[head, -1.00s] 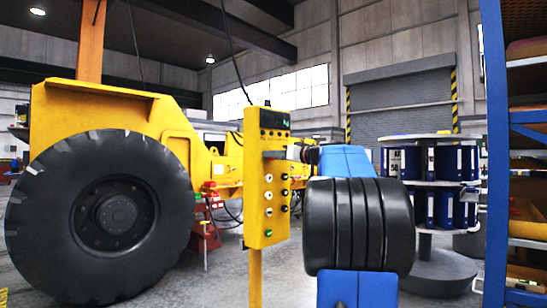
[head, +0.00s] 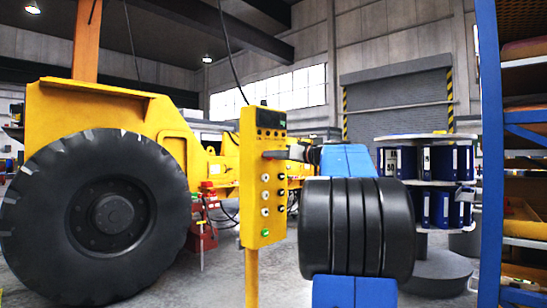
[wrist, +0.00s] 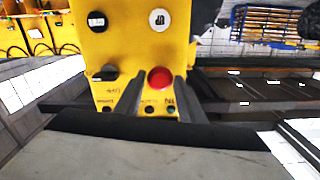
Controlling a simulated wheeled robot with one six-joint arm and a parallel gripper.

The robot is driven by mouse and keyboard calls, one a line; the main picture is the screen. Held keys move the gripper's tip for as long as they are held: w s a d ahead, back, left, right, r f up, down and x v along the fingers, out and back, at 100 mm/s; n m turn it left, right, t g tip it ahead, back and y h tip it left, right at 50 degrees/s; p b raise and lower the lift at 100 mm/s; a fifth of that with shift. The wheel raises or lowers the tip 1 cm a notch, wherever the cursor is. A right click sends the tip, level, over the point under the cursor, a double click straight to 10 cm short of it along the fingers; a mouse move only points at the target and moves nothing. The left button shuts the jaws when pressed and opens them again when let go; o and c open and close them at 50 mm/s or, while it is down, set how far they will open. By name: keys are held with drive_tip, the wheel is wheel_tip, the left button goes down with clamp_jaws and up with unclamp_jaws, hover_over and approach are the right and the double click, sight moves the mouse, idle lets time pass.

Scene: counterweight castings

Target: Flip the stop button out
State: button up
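The red stop button (wrist: 160,79) is a round knob on the yellow control box (head: 252,190). In the wrist view it sits between the two dark fingers of my gripper (wrist: 158,86). The fingers are apart, one on each side of the knob, with a small gap visible at its left. I cannot tell whether either finger touches it. In the head view my gripper (head: 274,155) is at the upper part of the box, under its dark display, and the red button is hidden there.
More buttons run down the box, with a green one (head: 265,233) at the bottom. A yellow vehicle with a large black tyre (head: 105,215) stands at left. Blue shelving (head: 490,150) is at right. A round rack of blue binders (head: 440,160) stands behind my arm.

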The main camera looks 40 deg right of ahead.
drive_tip(key=s+d, duration=0.1)
drive_tip(key=s, duration=1.5)
drive_tip(key=shift+d, duration=0.15)
